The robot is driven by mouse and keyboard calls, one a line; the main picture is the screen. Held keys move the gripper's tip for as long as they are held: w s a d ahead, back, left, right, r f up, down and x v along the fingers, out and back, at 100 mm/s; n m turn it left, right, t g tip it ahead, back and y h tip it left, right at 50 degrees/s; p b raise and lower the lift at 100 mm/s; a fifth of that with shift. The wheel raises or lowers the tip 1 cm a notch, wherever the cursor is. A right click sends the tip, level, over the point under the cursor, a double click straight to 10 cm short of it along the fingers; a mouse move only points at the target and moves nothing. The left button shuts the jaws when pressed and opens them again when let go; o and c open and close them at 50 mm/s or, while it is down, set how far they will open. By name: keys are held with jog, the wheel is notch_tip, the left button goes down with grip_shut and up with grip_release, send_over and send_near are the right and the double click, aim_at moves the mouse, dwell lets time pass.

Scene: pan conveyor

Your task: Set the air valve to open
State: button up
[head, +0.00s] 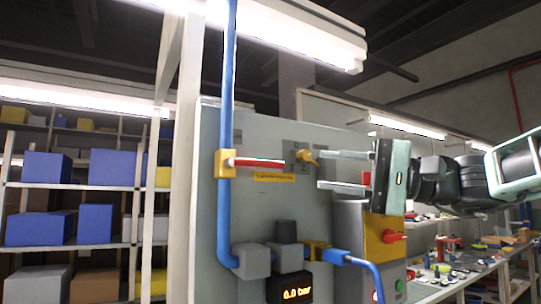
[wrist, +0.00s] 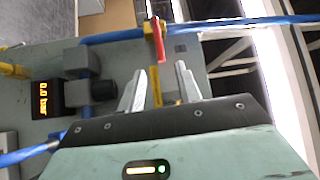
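The air valve has a yellow body (head: 226,164) on a vertical blue pipe (head: 227,90). Its red lever (head: 258,163) points right, square across the pipe. My gripper (head: 319,169) is open and empty, to the right of the lever's free end, with its fingers one above the other. In the wrist view the red lever (wrist: 156,40) points down towards the gap between the open fingers (wrist: 159,68). Its tip looks roughly in line with that gap; I cannot tell the depth between them. The pressure display (head: 297,289) reads 0.0 bar.
A yellow knob (head: 306,156) sits on the grey panel (head: 265,220) near my fingertips. A yellow box with a red knob (head: 385,238) stands below my gripper. Blue hose (head: 365,264) runs below. Shelves with boxes (head: 55,168) stand left; a cluttered bench (head: 455,275) is right.

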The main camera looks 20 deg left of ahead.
aim_at(276, 165)
jog(key=a+p, duration=0.1)
jog(key=a, duration=0.2)
jog(key=a+r+p, duration=0.1)
jog(key=a, duration=0.2)
jog(key=s+a+p, duration=0.1)
jog(key=a+p, duration=0.1)
jog(key=a, duration=0.1)
jog(key=shift+a+r, duration=0.3)
jog(key=shift+a, duration=0.7)
grip_shut()
